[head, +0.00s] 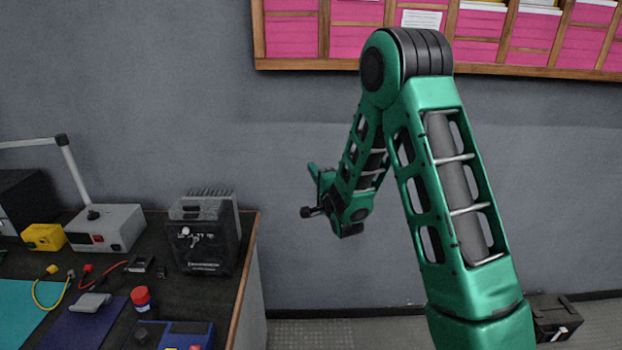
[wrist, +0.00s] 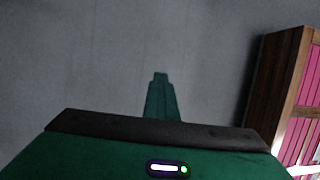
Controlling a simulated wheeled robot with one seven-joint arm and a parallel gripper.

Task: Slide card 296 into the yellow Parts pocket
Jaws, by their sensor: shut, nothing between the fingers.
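My gripper (head: 312,170) is at the end of my green arm, in front of the bare grey wall, below and left of the wall rack. In the wrist view my gripper (wrist: 160,75) is shut, with nothing held, against plain wall. A wooden rack (head: 300,68) of pink pockets hangs at the top right, cut off by the picture's edge. A white printed card (head: 421,19) shows in one pink pocket; its number is too small to read. Pale cards show at the top edge.
A dark workbench (head: 248,240) at the left holds a grey power unit (head: 105,228), a black boxy device (head: 205,235), a red-capped jar (head: 141,299) and cables. A black case (head: 553,318) is on the floor at right. The rack's side (wrist: 275,85) is right in the wrist view.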

